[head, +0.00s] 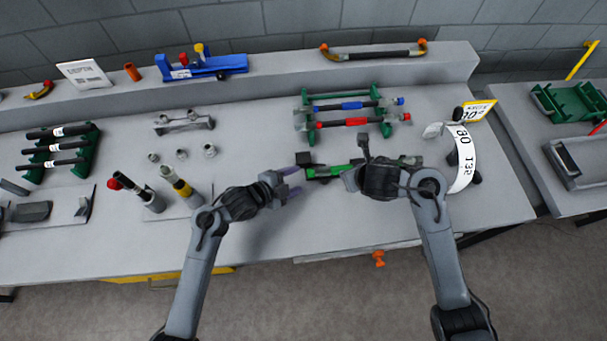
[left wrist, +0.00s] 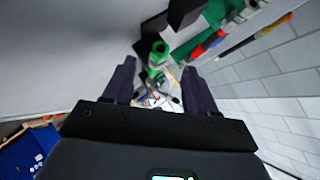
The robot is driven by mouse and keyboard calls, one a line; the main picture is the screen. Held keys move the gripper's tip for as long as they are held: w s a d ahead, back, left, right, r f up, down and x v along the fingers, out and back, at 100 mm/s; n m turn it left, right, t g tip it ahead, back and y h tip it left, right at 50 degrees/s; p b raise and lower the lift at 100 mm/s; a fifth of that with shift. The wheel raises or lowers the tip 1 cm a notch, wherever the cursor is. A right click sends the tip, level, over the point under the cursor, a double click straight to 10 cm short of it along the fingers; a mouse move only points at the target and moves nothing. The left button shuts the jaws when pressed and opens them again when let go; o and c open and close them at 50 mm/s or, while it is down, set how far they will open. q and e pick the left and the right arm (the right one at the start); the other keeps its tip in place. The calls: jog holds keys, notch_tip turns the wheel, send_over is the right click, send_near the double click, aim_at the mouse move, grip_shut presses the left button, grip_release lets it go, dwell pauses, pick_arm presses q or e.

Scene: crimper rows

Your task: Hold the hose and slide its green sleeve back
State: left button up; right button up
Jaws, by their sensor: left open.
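The green-sleeved hose (head: 327,171) lies near the middle of the workbench in the head view, with dark parts around its left end. In the left wrist view, a green part (left wrist: 158,50) shows between and beyond the fingers. My left gripper (head: 293,183) is open and empty, just left of the hose's left end and apart from it. Its two fingers are spread in the left wrist view (left wrist: 158,82). My right gripper (head: 354,168) is at the hose's right end and hides it. I cannot tell whether its jaws are closed on it.
A green rack (head: 387,128) with blue- and red-sleeved hoses stands behind. Upright tools (head: 180,185) and small fittings (head: 181,153) are on the left. The bench front between my arms is clear.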

pick_arm(q)
jog(key=shift+x, duration=2.95)
